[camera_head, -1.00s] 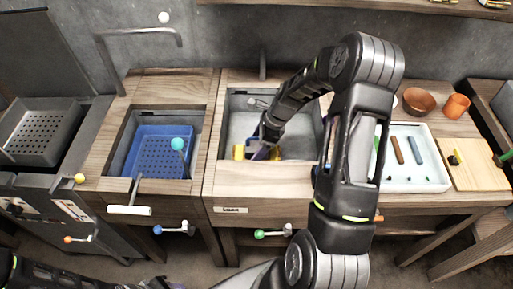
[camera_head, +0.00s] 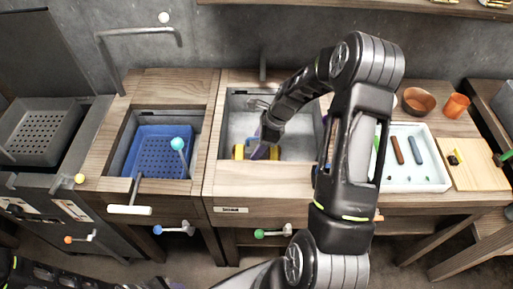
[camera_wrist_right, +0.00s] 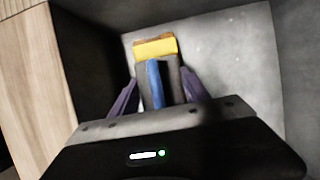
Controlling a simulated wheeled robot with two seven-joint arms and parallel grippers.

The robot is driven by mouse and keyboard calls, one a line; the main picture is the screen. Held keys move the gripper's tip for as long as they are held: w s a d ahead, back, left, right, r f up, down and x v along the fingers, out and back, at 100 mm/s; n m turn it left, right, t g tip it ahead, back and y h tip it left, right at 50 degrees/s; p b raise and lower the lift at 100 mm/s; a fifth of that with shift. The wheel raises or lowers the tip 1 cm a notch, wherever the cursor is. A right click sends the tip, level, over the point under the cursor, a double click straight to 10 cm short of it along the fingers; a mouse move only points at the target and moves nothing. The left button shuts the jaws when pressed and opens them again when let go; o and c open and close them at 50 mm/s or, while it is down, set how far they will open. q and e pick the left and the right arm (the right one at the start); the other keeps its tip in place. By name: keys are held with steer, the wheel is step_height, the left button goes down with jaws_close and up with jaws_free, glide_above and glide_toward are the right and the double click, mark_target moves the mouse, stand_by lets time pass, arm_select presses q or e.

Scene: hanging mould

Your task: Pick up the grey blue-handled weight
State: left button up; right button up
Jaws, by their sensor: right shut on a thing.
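The grey weight with the blue handle shows in the right wrist view, where its blue handle (camera_wrist_right: 154,84) is between the two purple fingers of my right gripper (camera_wrist_right: 158,90). The fingers are shut on it. In the head view my right gripper (camera_head: 262,150) reaches down into the grey basin (camera_head: 240,116), and the weight is mostly hidden behind the fingers and wrist. A yellow block (camera_wrist_right: 155,47) lies just beyond the weight; its yellow also shows beside the gripper in the head view (camera_head: 238,152). Only a bit of my left arm shows at the lower left edge; its gripper's jaws cannot be made out.
The basin's walls and wooden front rim (camera_head: 262,178) are close around my right gripper. A blue perforated basket (camera_head: 160,156) sits in the left sink. A white tray (camera_head: 440,182) with tools and a wooden board (camera_head: 477,175) are at the right.

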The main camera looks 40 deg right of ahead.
jaws_close()
steer(key=shift+r, duration=0.1)
step_height(320, 180, up, 10)
steer(key=shift+b, duration=0.35)
stand_by(0.7)
